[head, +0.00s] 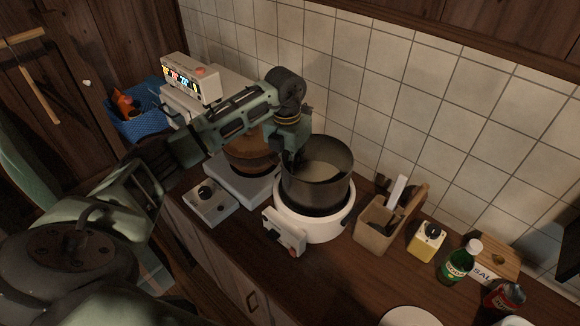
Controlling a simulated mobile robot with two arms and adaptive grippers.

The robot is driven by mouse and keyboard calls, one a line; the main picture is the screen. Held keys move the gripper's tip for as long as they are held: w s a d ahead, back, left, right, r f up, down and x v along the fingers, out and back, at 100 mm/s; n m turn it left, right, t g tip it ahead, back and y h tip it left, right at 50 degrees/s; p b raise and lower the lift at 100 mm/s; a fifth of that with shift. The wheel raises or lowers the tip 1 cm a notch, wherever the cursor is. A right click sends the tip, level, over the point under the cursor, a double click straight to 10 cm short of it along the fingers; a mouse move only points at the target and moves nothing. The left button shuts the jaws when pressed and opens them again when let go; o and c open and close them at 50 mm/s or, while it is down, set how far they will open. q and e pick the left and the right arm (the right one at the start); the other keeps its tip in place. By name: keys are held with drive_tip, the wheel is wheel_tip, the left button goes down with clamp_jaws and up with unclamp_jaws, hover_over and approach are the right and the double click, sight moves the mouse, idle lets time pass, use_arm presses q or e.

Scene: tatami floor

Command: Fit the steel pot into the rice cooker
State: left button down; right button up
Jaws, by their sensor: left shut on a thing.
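The steel pot (318,186) is a dark grey cylinder with something pale inside. It stands upright, partly down in the opening of the white rice cooker (313,226), with most of its wall above the cooker's rim. My left gripper (297,158) is shut on the pot's rim at its left side; its fingertips are partly hidden by the wrist. The cooker's front panel (284,232) sticks out at the lower left. My right gripper is not in view.
Left of the cooker is a stove (243,185) with a brown pot (250,152) on it. A wooden utensil box (376,226), yellow container (427,238) and green bottle (459,263) stand to the right. The tiled wall (340,80) is close behind.

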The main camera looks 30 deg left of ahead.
use_arm(q)
drive_tip(key=shift+f+b, duration=0.3)
drive_tip(key=shift+f, duration=0.1)
drive_tip(key=shift+r, duration=0.1)
drive_tip(key=c, duration=1.8)
unclamp_jaws()
drive_tip(key=shift+s+d, duration=0.1)
drive_tip(key=shift+d, duration=0.05)
drive_tip(key=shift+o, duration=0.2)
drive_tip(key=shift+s+a+f, duration=0.1)
drive_tip(key=shift+a+f, duration=0.15)
drive_tip(key=shift+f, duration=0.1)
drive_tip(key=shift+r, duration=0.35)
wheel_tip(320, 180, up, 12)
drive_tip(key=shift+a, duration=0.35)
drive_tip(key=shift+f, duration=0.2)
